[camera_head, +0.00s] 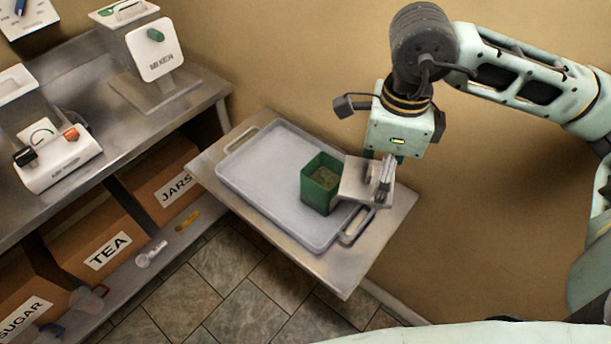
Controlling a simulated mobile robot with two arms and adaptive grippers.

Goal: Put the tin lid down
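A green square tin (315,196) stands open on the grey tray (262,205), with greenish contents showing inside. The tin lid (357,184) is a flat grey square just right of the tin, overlapping the tin's right edge in this view. My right gripper (383,180) reaches down from above and its fingers are closed at the right part of the lid. The fingers partly hide that part. I cannot tell whether the lid touches the tray or the table below. My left gripper is not in view.
The tray lies on a small metal table (345,278), whose front right strip is bare. The left part of the tray is empty.

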